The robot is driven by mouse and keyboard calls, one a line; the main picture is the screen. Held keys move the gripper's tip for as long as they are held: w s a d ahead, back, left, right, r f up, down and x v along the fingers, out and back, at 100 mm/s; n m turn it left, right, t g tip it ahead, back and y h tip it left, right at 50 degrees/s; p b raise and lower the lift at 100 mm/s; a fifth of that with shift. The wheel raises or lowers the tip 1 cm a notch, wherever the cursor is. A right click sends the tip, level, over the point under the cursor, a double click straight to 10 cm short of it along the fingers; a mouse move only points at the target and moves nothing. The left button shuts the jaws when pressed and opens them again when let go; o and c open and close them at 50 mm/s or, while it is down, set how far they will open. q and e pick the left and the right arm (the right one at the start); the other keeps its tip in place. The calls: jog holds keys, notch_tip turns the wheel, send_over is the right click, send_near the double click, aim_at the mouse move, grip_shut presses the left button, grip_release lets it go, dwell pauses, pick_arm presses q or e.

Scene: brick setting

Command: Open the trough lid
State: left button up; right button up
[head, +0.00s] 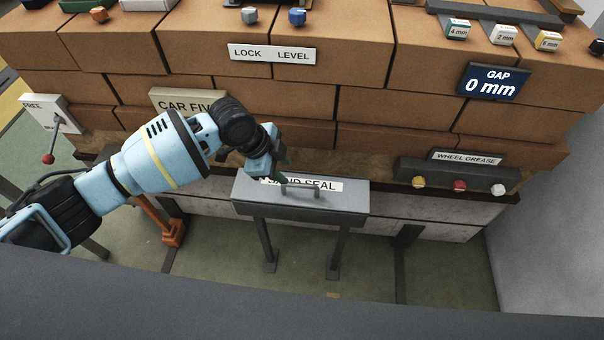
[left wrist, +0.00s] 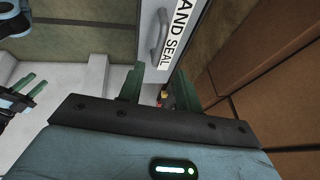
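The trough (head: 345,212) is a grey box on legs in front of the brick wall. Its flat grey lid (head: 245,190) lies shut, with a white SAND SEAL label (head: 325,185) and a bar handle (head: 300,188). My left gripper (head: 281,168) is at the lid's back edge, close to the label and handle. In the left wrist view its green fingers (left wrist: 158,84) are apart with nothing between them, and the lid handle (left wrist: 160,38) lies beyond them. What seems my right gripper (left wrist: 29,86) shows at the left there, fingers apart and empty.
A wheel grease shelf (head: 455,176) with coloured knobs is right of the trough. A lever with a red knob (head: 48,158) and an orange post (head: 172,230) are left. The brick wall (head: 290,105) rises behind. Open floor (head: 440,270) lies in front.

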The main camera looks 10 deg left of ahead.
aim_at(298, 184)
pick_arm(q)
jog(key=shift+s, duration=0.1)
pick_arm(e)
jog(key=shift+s+a, duration=0.1)
jog(key=shift+s, duration=0.05)
